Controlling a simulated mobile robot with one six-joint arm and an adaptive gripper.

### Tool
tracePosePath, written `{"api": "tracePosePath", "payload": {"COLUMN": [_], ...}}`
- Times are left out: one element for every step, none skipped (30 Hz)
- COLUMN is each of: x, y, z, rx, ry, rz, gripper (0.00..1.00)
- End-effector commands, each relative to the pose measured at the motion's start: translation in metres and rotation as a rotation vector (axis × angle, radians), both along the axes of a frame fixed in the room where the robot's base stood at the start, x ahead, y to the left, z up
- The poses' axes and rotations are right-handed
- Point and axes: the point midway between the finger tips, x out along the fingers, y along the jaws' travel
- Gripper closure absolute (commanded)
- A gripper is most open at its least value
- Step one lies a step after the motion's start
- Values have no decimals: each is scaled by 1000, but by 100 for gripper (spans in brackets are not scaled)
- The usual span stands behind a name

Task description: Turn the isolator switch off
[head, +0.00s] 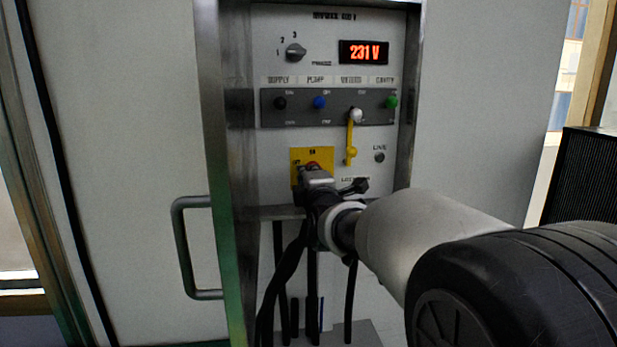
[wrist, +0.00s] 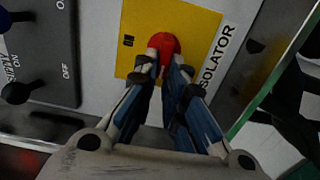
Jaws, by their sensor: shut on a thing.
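The isolator switch has a red handle on a yellow plate (head: 298,157), low on the control panel. In the head view my gripper (head: 316,175) covers most of the plate and handle. In the wrist view the red handle (wrist: 163,44) stands between my fingertips, and the yellow plate (wrist: 197,28) lies behind it, beside the word "ISOLATOR". My gripper (wrist: 163,62) is shut on the red handle. The lower part of the handle is hidden by the fingers.
The cabinet's metal frame (head: 232,170) and a door handle (head: 183,245) are at left. Black cables hang below.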

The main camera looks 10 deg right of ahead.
Motion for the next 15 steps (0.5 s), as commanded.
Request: {"api": "tracePosePath", "payload": {"x": [0,0,0,0,0,0,0,0,0,0,0,0,0,0,0], "y": [0,0,0,0,0,0,0,0,0,0,0,0,0,0,0], "z": [0,0,0,0,0,0,0,0,0,0,0,0,0,0,0], "rx": [-4,-5,-5,-5,-5,-5,-5,-5,-5,-5,-5,-5,-4,-4,-4], "ry": [-1,-1,-1,-1,-1,-1,-1,-1,-1,-1,-1,-1,-1,-1,-1], "rz": [0,0,0,0,0,0,0,0,0,0,0,0,0,0,0], "gripper": [100,100,100,100,100,100,100,100,100,100,88,85,83,81,79]}}
